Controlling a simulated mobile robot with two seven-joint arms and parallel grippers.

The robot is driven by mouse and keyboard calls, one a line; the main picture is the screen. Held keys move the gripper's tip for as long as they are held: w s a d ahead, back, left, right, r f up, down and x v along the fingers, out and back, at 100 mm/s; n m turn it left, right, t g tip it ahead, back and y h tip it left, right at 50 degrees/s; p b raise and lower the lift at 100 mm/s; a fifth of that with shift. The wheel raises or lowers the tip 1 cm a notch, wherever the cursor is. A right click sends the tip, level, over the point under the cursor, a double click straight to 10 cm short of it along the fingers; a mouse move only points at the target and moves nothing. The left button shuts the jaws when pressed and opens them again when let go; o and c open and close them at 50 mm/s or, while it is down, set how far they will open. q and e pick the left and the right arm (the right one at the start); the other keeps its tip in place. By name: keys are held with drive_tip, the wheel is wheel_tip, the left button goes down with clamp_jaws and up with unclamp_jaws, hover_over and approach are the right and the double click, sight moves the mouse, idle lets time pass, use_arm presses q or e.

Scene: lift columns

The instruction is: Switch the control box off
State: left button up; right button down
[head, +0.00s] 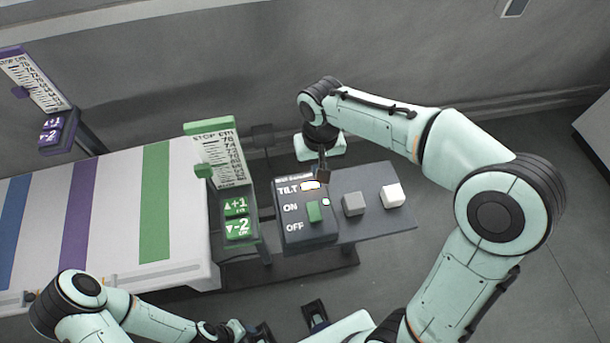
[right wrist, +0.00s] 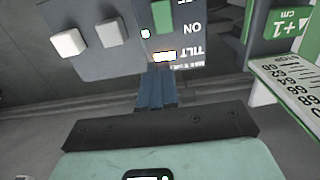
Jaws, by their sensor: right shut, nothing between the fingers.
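The dark control box (head: 291,239) has TILT, ON and OFF labels. Its green switch (head: 314,212) sits beside ON, above OFF level; a small pale-green lamp (head: 326,202) and a bright TILT window (head: 310,185) are near it. My right gripper (head: 322,174) is at the box's far edge, just beyond the TILT window. In the right wrist view its blue fingers (right wrist: 157,82) are shut and empty, pointing at the box (right wrist: 178,45); the switch (right wrist: 166,4) is cut by the top edge there.
A grey block (head: 353,204) and a white block (head: 392,195) stand on the grey shelf (head: 375,230) right of the box. A green lift column scale (head: 217,155) with +1 and -2 buttons (head: 237,217) stands left. A striped table (head: 190,210) lies further left.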

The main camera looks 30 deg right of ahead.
sight(315, 201)
drive_tip(key=shift+w, duration=0.25)
drive_tip(key=shift+s, duration=0.25)
wheel_tip(315, 201, down, 13)
drive_tip(key=shift+r+b, duration=0.1)
drive_tip(key=shift+b, duration=0.6)
drive_tip(key=shift+w+f, duration=0.1)
drive_tip(key=shift+f, duration=0.45)
drive_tip(key=shift+p, duration=0.3)
drive_tip(key=shift+w+f, duration=0.1)
drive_tip(key=shift+f, duration=0.05)
